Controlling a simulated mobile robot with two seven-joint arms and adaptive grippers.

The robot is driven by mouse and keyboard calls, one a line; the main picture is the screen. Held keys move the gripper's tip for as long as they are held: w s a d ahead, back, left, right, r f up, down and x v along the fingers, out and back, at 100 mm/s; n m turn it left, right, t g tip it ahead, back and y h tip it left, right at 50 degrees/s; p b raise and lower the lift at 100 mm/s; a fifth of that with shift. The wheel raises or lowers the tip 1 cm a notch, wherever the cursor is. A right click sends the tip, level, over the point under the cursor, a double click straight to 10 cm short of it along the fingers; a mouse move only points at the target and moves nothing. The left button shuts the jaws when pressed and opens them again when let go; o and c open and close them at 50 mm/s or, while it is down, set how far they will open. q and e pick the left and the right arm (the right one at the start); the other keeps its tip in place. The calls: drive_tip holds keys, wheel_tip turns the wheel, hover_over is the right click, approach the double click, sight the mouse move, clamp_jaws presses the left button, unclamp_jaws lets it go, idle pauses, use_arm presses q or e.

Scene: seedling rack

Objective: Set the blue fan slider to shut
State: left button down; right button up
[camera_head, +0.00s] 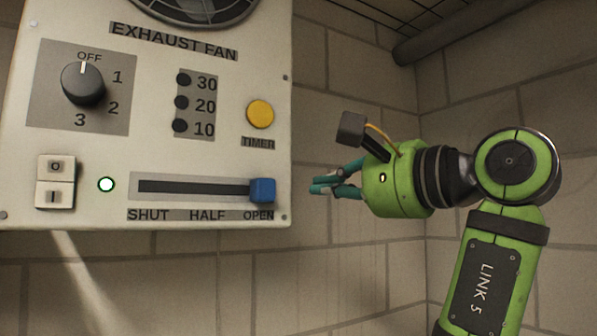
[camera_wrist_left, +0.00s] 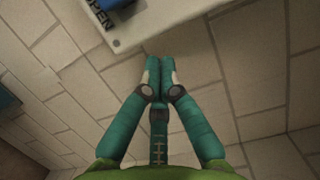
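The blue fan slider (camera_head: 263,190) sits at the right end of its dark horizontal slot (camera_head: 190,187), above the OPEN label. SHUT is at the slot's left end and HALF in the middle. My left gripper (camera_head: 314,188), green with teal fingers, is just right of the panel's edge, at about the slider's height and apart from it. In the left wrist view its fingertips (camera_wrist_left: 159,72) are together with nothing seen between them. The slider's blue edge (camera_wrist_left: 106,4) shows there at the top, cut off by the frame. My right gripper is not in view.
The white exhaust fan panel (camera_head: 150,50) carries a rotary knob (camera_head: 83,84), a yellow timer button (camera_head: 260,113), a white rocker switch (camera_head: 55,181) and a lit round lamp (camera_head: 106,184). A block wall (camera_head: 345,60) lies behind. Open space surrounds my gripper.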

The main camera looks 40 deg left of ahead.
sight(287, 186)
use_arm(q)
drive_tip(key=shift+s+a+r+p, duration=0.1)
drive_tip(key=shift+s+a+p, duration=0.15)
drive_tip(key=shift+s+a, duration=0.3)
drive_tip(key=shift+s+a+p, duration=0.25)
drive_tip(key=shift+s+a, duration=0.1)
drive_tip(key=shift+s, duration=0.3)
drive_tip(key=shift+s+a, duration=0.1)
drive_tip(key=shift+s, duration=0.6)
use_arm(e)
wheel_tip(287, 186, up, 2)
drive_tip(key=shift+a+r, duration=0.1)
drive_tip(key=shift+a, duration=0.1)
